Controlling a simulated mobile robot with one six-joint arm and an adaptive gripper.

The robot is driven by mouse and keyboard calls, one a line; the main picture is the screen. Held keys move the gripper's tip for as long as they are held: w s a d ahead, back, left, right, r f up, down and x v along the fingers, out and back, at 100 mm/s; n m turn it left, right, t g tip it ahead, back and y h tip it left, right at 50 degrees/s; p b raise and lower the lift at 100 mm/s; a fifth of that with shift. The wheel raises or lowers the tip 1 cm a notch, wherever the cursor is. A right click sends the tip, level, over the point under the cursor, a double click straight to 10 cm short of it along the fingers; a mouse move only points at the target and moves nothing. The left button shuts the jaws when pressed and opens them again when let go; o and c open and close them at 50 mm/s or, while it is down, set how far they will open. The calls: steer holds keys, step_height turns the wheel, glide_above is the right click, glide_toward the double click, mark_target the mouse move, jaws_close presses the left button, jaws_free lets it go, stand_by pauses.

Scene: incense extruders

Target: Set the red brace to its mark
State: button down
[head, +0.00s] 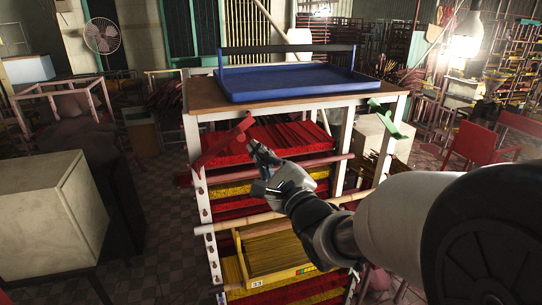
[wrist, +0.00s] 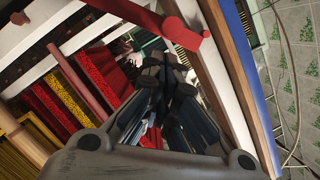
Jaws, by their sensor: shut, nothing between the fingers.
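The red brace (head: 222,143) is a slanted red bar at the upper left front corner of the white rack, just below its wooden top. My gripper (head: 254,148) is shut and empty, just right of the brace in the head view. It also shows in the wrist view (wrist: 165,75). I cannot tell whether the fingertips touch the brace. I cannot make out a mark for the brace.
A green brace (head: 388,118) sits at the rack's upper right corner. A blue tray (head: 290,84) stands on the rack's top (head: 205,97). Red and wooden rails cross the front, with red and yellow incense bundles behind and a yellow crate (head: 270,281) low down.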

steer(key=shift+a+r, duration=0.3)
steer(key=shift+a, duration=0.05)
steer(key=shift+s+r, duration=0.15)
steer(key=shift+a+r+n+g+p, duration=0.3)
steer(key=shift+r+n+p, duration=0.1)
steer(key=shift+r+n, duration=0.35)
steer(key=shift+f, duration=0.15)
